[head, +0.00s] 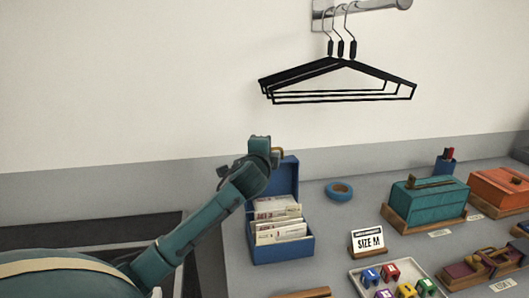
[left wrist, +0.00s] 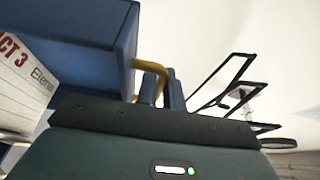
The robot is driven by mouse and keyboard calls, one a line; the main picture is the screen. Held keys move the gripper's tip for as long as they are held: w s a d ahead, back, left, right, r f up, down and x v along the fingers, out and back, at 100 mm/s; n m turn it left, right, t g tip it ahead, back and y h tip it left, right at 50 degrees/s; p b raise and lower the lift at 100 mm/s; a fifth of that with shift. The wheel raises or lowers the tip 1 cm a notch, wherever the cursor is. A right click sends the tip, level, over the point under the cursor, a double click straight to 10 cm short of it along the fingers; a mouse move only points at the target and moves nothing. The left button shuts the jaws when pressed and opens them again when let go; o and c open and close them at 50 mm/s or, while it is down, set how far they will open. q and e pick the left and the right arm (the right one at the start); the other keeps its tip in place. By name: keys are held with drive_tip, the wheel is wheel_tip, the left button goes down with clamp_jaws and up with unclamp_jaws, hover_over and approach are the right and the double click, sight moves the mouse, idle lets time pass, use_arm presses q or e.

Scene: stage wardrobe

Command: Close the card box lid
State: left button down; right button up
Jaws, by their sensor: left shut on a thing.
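The blue card box (head: 285,250) stands on the grey table with its lid (head: 288,176) raised upright at the back. Cream cards with dividers (head: 277,219) fill the box. My left gripper (head: 272,151) is at the top edge of the lid, shut on the lid's brass handle (head: 279,152). In the left wrist view the blue lid (left wrist: 95,25) is close, with the brass handle (left wrist: 150,66) running to the fingers (left wrist: 163,90). Printed cards (left wrist: 25,85) show at the left there. My right gripper is not in view.
A blue tape roll (head: 339,191) lies right of the box. A "SIZE M" sign (head: 367,241), a tray of coloured blocks (head: 358,280), and teal (head: 428,203) and orange (head: 500,190) boxes stand further right. Black hangers (head: 340,80) hang above.

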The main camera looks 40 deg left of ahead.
use_arm(q)
drive_tip(key=shift+s+d+r+p, duration=0.15)
drive_tip(key=shift+s+d+p, duration=0.15)
drive_tip(key=shift+d, duration=0.2)
drive_tip(key=shift+s+d+r+p, duration=0.15)
drive_tip(key=shift+s+d, duration=0.2)
drive_tip(key=shift+d, duration=0.1)
drive_tip(key=shift+s+d+p, duration=0.8)
drive_tip(key=shift+s+d, duration=0.25)
drive_tip(key=shift+d, duration=0.2)
drive_tip(key=shift+s+d+f, duration=0.15)
drive_tip(key=shift+s+d, duration=0.05)
drive_tip(key=shift+d, duration=0.1)
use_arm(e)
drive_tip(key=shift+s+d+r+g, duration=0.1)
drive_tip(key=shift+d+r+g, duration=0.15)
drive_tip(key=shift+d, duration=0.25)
use_arm(q)
drive_tip(key=shift+d, duration=0.1)
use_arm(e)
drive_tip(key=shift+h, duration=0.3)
